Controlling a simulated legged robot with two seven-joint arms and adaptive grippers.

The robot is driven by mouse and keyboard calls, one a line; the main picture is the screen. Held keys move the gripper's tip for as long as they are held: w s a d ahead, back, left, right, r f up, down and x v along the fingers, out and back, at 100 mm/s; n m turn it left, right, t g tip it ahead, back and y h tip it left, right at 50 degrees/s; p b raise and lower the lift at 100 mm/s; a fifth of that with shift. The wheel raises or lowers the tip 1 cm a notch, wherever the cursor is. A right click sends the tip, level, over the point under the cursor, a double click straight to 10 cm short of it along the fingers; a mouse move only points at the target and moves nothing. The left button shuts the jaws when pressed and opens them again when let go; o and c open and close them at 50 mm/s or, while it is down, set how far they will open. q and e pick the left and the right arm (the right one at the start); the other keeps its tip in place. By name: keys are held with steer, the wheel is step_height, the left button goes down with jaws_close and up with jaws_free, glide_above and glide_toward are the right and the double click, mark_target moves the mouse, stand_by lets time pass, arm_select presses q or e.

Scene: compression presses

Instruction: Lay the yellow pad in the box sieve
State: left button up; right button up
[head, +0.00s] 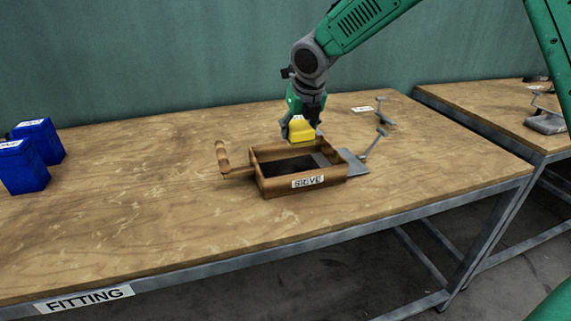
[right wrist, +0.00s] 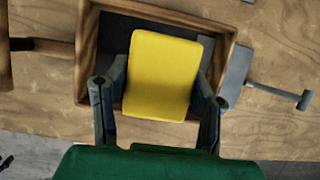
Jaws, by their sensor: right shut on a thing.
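The yellow pad (head: 301,130) is held in my right gripper (head: 300,134), over the back part of the wooden box sieve (head: 265,185). In the right wrist view the pad (right wrist: 162,75) sits between the two fingers of the gripper (right wrist: 158,95), with the sieve (right wrist: 88,60) behind it. The sieve is a rectangular wooden box with a dark inside, a handle on its left and a SIEVE label on its front. The pad hides part of the inside. How high it is above the sieve is hard to tell. My left gripper is not in view.
A grey metal tool (head: 357,163) with a handle lies against the sieve's right side. Two blue containers (head: 22,168) stand at the table's left. Another metal tool (head: 383,115) and a white label lie at the back right. The wooden table (head: 140,220) is clear in front.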

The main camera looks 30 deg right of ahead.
mark_target(303, 140)
steer(key=shift+w+f, duration=0.2)
steer(key=shift+f, duration=0.2)
steer(key=f, duration=0.1)
steer(key=f+b, duration=0.1)
steer(key=f, duration=0.1)
steer(key=shift+s+a+f, duration=0.15)
steer(key=shift+s+f, duration=0.05)
steer(key=shift+f, duration=0.1)
step_height(303, 140, down, 5)
steer(key=shift+f+b, duration=0.2)
steer(key=shift+b, duration=0.7)
steer(key=o, duration=1.2)
steer(key=p+v, duration=0.3)
steer(key=v, duration=0.9)
